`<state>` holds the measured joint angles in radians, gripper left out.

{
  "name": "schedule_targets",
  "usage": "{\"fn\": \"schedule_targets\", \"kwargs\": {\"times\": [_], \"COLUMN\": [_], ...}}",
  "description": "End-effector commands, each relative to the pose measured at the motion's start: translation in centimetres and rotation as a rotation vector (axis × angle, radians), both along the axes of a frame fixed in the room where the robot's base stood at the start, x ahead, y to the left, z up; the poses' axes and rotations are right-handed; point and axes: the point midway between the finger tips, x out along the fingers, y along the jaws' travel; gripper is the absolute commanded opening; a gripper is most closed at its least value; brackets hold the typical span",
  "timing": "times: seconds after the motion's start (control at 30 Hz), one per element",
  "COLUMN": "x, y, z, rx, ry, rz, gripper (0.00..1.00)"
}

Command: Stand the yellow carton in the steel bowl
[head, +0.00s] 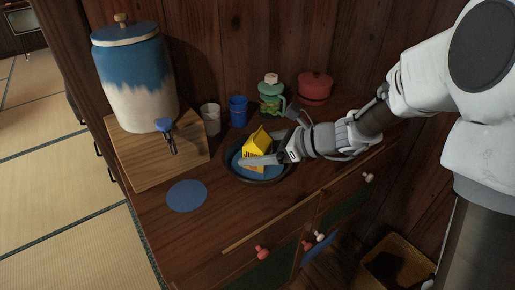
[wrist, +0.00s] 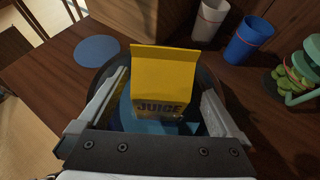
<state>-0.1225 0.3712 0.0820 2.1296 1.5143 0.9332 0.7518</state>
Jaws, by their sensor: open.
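The yellow juice carton (head: 256,150) stands about upright inside a round dark-rimmed bowl (head: 262,181) with a blue inside, on the wooden cabinet top. In the wrist view the carton (wrist: 163,72) shows its gabled top and the word JUICE on its front. My gripper (wrist: 166,88) is open, with one finger on each side of the carton and visible space between the fingers and its sides. In the head view my gripper (head: 262,156) reaches in from the right, low over the bowl. The carton's base is partly hidden.
A blue and white dispenser (head: 137,80) stands on a wooden block (head: 150,170) at left. White (head: 210,118) and blue (head: 238,110) cups, a green jar (head: 271,97) and a red pot (head: 315,88) stand behind. A flat blue disc (head: 187,195) lies front left.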

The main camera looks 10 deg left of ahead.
Motion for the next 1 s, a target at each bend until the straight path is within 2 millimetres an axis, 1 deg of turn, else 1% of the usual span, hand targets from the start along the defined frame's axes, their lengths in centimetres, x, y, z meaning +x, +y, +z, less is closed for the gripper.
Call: {"fn": "schedule_targets", "kwargs": {"times": [0.1,0.17,0.27,0.5,0.63,0.8,1.0], "x": [0.0,0.0,-0.3,-1.1,-1.5,-1.8,-1.9], "y": [0.0,-0.8,-2.5,-7.0,-8.9,-10.2,-10.4], "z": [0.6,1.0,2.0,4.6,5.5,6.1,6.2], "rx": [0.000,0.000,0.000,0.000,0.000,0.000,-0.003], "ry": [-0.001,-0.002,-0.001,-0.002,-0.001,0.000,-0.004], "rz": [0.000,-0.004,-0.005,-0.004,-0.004,-0.001,0.003], "gripper": [1.00,1.00,1.00,1.00,1.00,1.00,1.00]}}
